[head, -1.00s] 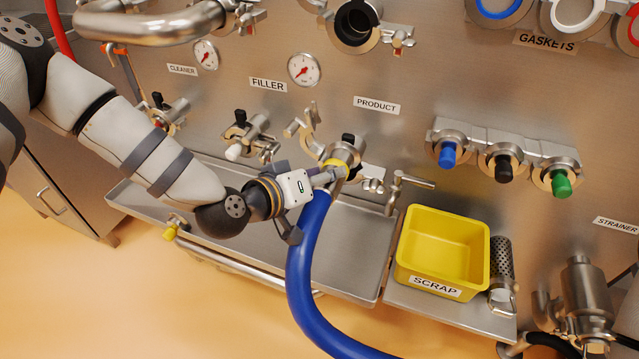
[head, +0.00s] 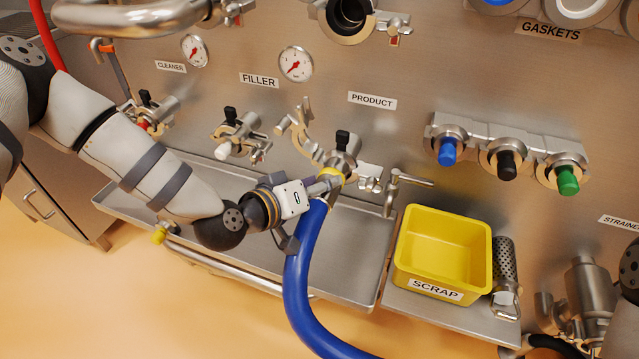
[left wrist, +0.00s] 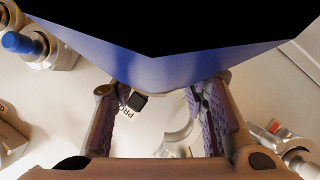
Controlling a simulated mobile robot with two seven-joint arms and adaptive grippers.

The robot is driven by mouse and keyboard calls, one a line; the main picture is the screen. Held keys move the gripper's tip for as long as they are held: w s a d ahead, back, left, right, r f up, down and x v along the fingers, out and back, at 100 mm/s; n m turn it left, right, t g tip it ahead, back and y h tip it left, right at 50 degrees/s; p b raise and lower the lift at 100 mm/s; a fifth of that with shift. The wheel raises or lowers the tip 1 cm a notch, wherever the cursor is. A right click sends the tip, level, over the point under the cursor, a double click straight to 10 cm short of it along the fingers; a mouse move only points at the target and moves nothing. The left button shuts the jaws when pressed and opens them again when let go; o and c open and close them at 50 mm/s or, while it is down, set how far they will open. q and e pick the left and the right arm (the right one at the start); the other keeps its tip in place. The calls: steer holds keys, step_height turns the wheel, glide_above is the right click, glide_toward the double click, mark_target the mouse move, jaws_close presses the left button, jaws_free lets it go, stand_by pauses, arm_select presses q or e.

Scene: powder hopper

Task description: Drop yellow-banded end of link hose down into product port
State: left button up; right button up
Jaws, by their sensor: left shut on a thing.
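The blue link hose (head: 297,280) hangs in a curve below the product port. Its upper end carries a yellow band (head: 331,175). My left gripper (head: 326,187) is shut on the hose just below this band, coming in from the left. The product port (head: 342,152) is on the steel panel under the PRODUCT label. The banded end is right below and in front of the port, and I cannot tell whether they touch. In the left wrist view, the hose (left wrist: 165,70) crosses above the padded fingers.
The filler port (head: 238,133) is left of the product port. A small valve handle (head: 405,180) sticks out to the right. A steel tray (head: 350,240) lies below. A yellow SCRAP bin (head: 445,245) and a perforated strainer (head: 505,260) stand on the right shelf.

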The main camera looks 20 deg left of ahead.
arm_select(q)
steer(key=shift+w+f, duration=0.1)
steer(key=shift+f, duration=0.1)
stand_by(0.6)
steer(key=o, duration=1.3)
steer(key=shift+o, duration=0.2)
steer(key=shift+s+f, duration=0.2)
steer(key=shift+f, duration=0.1)
steer(key=v, duration=1.2)
steer(key=shift+r, duration=0.2)
